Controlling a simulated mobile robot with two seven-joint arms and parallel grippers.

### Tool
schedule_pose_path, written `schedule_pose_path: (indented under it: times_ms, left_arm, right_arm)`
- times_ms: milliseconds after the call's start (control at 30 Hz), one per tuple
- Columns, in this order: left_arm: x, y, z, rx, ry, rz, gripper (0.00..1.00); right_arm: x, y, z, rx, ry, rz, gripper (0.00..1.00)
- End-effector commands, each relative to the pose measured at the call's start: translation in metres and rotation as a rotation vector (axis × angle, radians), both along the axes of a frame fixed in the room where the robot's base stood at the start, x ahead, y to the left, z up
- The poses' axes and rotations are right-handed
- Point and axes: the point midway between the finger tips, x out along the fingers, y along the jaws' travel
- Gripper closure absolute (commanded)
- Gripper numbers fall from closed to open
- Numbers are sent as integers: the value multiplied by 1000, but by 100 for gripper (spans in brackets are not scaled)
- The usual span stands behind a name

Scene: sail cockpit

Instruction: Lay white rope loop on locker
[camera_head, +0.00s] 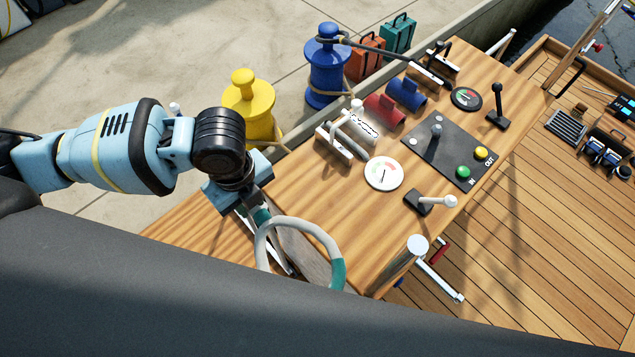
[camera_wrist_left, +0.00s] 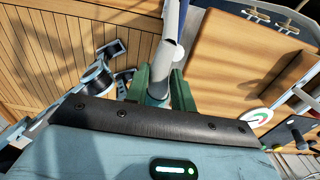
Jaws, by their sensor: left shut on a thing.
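The white rope loop (camera_head: 318,232) is a thick pale ring with a teal band at its lower right. My left gripper (camera_head: 264,217) is shut on its left side. In the left wrist view, the rope (camera_wrist_left: 155,62) runs between the two green fingers (camera_wrist_left: 160,95). In the head view the loop hangs in front of the near end of a long wooden top (camera_head: 315,208), which I take as the locker. Whether the loop touches it I cannot tell. The lower part of the loop is hidden.
The wooden top carries a white dial (camera_head: 383,173), a black control panel (camera_head: 433,155), a lever (camera_head: 437,201), and red and blue rolls. A metal post (camera_head: 405,260) stands at its near edge. Its near left corner is bare. Yellow (camera_head: 250,105) and blue (camera_head: 326,70) bollards stand beyond.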

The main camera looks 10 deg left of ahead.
Motion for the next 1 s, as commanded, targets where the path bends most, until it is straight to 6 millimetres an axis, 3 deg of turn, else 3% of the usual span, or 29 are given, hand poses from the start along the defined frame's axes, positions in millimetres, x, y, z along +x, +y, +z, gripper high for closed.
schedule_pose_path:
  times_ms: [500,700,1000]
  left_arm:
    - [99,-60,-11,-1,-1,1,100]
    - [117,-70,-13,-1,0,1,100]
    - [119,-71,-18,-1,1,2,100]
  right_arm:
    - [-5,-1,-16,-5,15,6,100]
    - [-1,-2,-17,-6,8,7,100]
    - [0,-2,-17,-7,4,7,100]
